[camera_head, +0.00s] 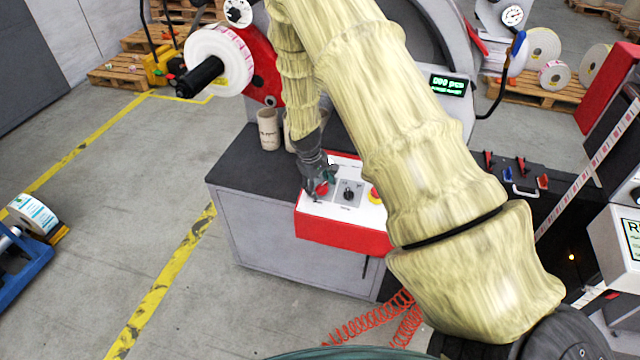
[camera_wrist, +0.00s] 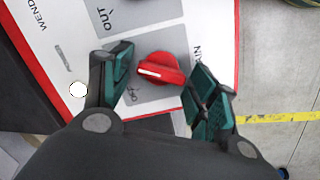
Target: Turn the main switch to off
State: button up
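The main switch (camera_wrist: 160,69) is a red rotary knob on a grey plate marked MAIN, with a white pointer line. In the wrist view the pointer lies roughly sideways, toward the left finger. A partly hidden label, apparently OFF, shows below left of the knob. In the head view the red knob (camera_head: 321,188) sits at the left of the control panel (camera_head: 343,235). My gripper (camera_wrist: 158,88) is open, with one teal finger on each side of the knob. The right finger is very close to it; I cannot tell whether it touches. It also shows in the head view (camera_head: 318,178).
A black selector (camera_head: 348,194) and a red button on a yellow base (camera_head: 375,195) sit right of the red knob. Beakers (camera_head: 268,130) stand on the dark tabletop (camera_head: 238,170) behind. My arm hides part of the machine.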

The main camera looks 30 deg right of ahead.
jog(key=c, duration=0.6)
jog(key=shift+n, duration=0.3)
jog(key=shift+n+b, duration=0.5)
jog(key=shift+n, duration=0.5)
jog(key=n, duration=0.3)
jog(key=shift+a+n+h+b, duration=0.15)
jog(key=shift+n+h+b, duration=0.15)
jog(key=shift+h, duration=0.1)
jog(key=n+t, duration=0.1)
jog(key=n, duration=0.4)
jog(key=shift+s+n+h, duration=0.1)
jog(key=shift+n+h, duration=0.2)
jog(key=o, duration=1)
